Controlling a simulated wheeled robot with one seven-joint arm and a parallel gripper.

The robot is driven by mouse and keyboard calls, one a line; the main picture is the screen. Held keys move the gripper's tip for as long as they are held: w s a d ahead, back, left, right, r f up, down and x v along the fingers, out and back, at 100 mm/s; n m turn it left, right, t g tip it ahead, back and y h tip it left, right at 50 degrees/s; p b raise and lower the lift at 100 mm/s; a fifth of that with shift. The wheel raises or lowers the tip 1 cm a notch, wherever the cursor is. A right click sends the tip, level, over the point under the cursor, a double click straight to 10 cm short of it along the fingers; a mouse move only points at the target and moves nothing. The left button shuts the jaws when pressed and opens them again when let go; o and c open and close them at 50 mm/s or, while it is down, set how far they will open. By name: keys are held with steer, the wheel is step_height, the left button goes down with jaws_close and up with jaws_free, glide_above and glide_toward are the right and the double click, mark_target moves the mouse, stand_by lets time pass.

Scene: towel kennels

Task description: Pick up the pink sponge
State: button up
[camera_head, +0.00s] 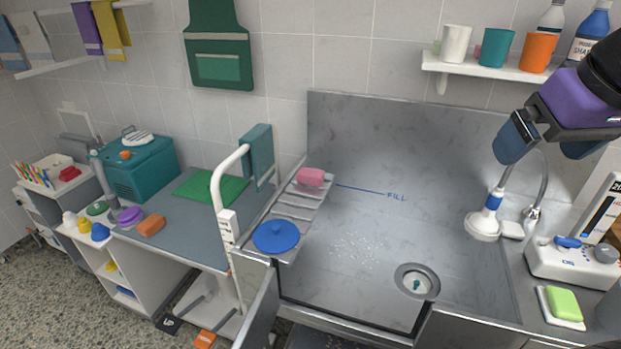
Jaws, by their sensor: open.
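The pink sponge (311,177) lies on the slatted metal rack (298,199) at the left side of the steel tub, near its back wall. A blue round lid-like disc (276,236) sits in front of it on the same ledge. My gripper (546,146) is at the upper right, above the right part of the tub, far from the sponge. Its dark fingers are apart and I see nothing between them.
A shower head (484,224) and a scale-like device (575,264) are at the right. A wall shelf (492,67) holds cups and bottles. The tub's middle is clear.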

steer(key=w+a+r+n, duration=0.2)
steer(key=w, duration=0.7)
steer(key=w+a+r+n, duration=0.1)
steer(key=w+a+n, duration=0.1)
steer(key=w, duration=0.6)
steer(key=n+g+y, duration=0.4)
steer(key=n, duration=0.5)
glide_above(311, 172)
steer(key=s+d, duration=0.1)
steer(key=d, duration=0.3)
step_height(311, 172, down, 35)
steer(key=shift+a+f, duration=0.1)
steer(key=x, duration=0.5)
steer(key=shift+a+f, duration=0.1)
steer(key=shift+f, duration=0.05)
steer(key=shift+x, duration=2.55)
steer(key=shift+a+f, duration=0.2)
